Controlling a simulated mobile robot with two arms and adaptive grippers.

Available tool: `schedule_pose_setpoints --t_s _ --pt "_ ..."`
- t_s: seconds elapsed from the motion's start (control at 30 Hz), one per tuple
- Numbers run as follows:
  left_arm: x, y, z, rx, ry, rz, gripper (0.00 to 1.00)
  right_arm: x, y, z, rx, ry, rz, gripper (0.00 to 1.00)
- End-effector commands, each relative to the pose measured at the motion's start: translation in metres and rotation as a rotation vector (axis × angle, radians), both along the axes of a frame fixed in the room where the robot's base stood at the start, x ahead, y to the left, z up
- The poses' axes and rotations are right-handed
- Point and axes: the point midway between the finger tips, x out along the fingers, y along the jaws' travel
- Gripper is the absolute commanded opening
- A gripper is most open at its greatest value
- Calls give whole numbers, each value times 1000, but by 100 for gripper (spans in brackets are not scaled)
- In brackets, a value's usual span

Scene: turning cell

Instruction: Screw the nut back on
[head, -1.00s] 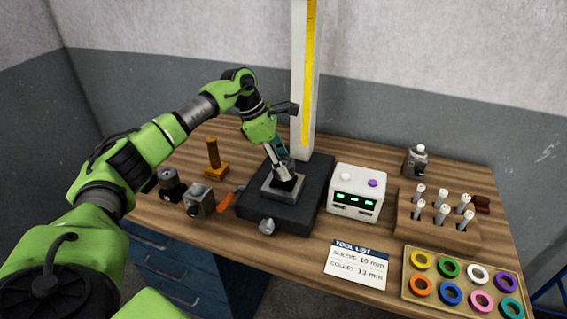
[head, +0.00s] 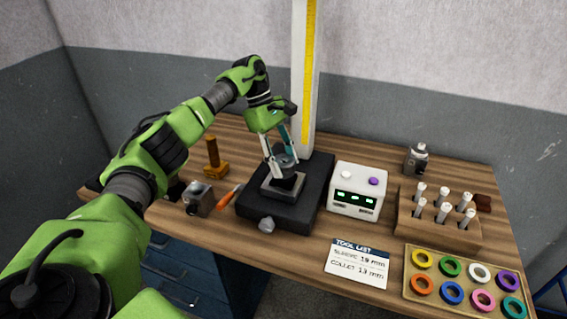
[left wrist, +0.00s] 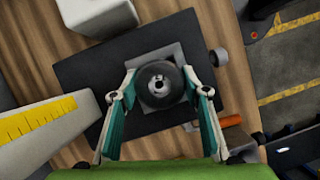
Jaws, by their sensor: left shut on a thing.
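A dark grey round nut (head: 286,161) stands above a grey square block (head: 270,191) on a black base (head: 253,207). In the left wrist view the nut (left wrist: 148,78) is seen from above, with a bright round end in its central hole. My left gripper (head: 281,159) points down over the base, its two fingers on opposite sides of the nut. In the left wrist view the gripper (left wrist: 160,80) is shut on the nut. The thread below is hidden. My right gripper is in neither view.
A white column (head: 304,95) with a yellow scale rises behind. A white box with green displays (head: 357,189) stands right of the base. An orange-handled tool (head: 229,198), a grey block (head: 198,199) and a brown stand (head: 214,165) are at left. A collet rack (head: 437,231) is right.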

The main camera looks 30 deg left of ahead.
Motion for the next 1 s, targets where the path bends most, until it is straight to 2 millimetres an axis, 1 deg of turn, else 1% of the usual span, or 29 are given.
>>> schedule_pose_setpoints --t_s 0.03,0.2,0.33,0.5,0.7,0.73,0.8,1.0 --pt "3 -1 1 -2 -6 -47 18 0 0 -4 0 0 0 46" --pt "2 -2 1 -2 -4 -208 18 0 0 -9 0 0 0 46" --pt "2 -1 1 -1 -4 -301 18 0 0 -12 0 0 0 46" --pt "1 0 2 -1 -6 -354 18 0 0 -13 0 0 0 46" --pt "1 0 2 -1 -7 -356 18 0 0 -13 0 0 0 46" --pt "1 0 2 -1 -7 -356 48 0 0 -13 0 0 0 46" --pt "1 0 2 -1 -7 -355 62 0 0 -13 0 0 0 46" --pt "0 0 1 0 -4 -354 62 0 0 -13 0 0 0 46"
